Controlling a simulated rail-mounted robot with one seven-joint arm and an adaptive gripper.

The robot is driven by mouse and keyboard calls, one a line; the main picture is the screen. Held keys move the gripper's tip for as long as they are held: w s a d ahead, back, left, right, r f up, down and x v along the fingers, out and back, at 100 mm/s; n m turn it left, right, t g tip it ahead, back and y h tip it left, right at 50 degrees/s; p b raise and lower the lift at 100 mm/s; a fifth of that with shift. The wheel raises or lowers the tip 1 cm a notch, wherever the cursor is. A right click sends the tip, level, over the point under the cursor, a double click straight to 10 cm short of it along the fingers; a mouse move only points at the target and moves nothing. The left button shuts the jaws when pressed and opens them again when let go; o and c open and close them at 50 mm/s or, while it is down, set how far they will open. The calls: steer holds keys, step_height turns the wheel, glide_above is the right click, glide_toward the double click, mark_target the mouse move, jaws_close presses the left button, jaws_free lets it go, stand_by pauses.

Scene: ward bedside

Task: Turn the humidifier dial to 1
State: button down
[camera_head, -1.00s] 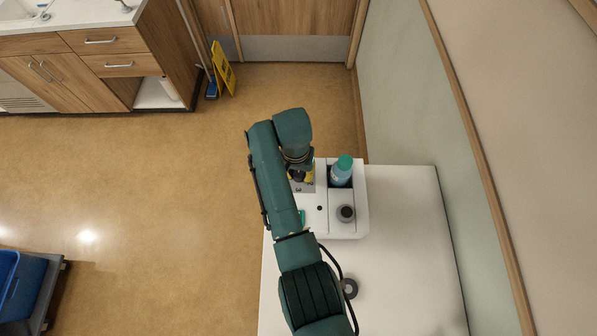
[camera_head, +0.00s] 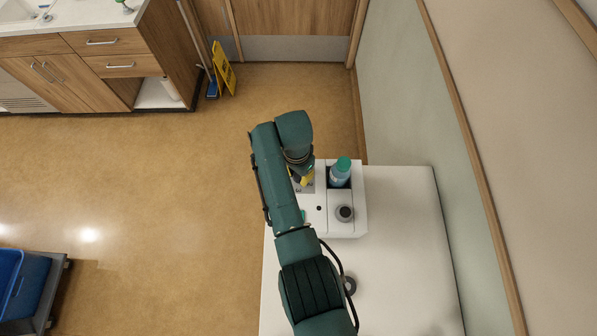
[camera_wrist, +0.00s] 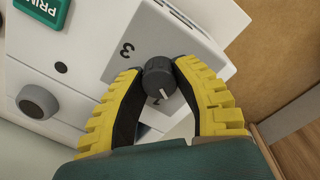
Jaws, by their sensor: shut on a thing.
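The humidifier (camera_head: 350,222) is a white box on a white table, seen from above in the head view. Its dial (camera_wrist: 158,76) is a dark grey knob with a white pointer line, in the middle of the wrist view. My gripper (camera_wrist: 159,80) has yellow, black-lined fingers shut on the dial from both sides. The pointer line is toward the lower right of the knob in the wrist view. A "3" (camera_wrist: 127,49) shows on the panel left of the dial; other numbers are hidden or unclear. In the head view, my arm covers the dial.
A bottle with a teal cap (camera_head: 341,171) stands in a slot of the humidifier. A grey round knob (camera_wrist: 38,101) and a green label (camera_wrist: 42,11) are on the same unit. The table (camera_head: 400,250) is clear to the right, with a wall beside it.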

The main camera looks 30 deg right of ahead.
steer(key=m+p, duration=0.1)
steer(key=m, duration=0.4)
steer(key=shift+m, duration=0.4)
stand_by(0.3)
steer(key=c, duration=0.7)
jaws_free()
step_height(320, 180, up, 12)
steer(key=shift+w, duration=0.3)
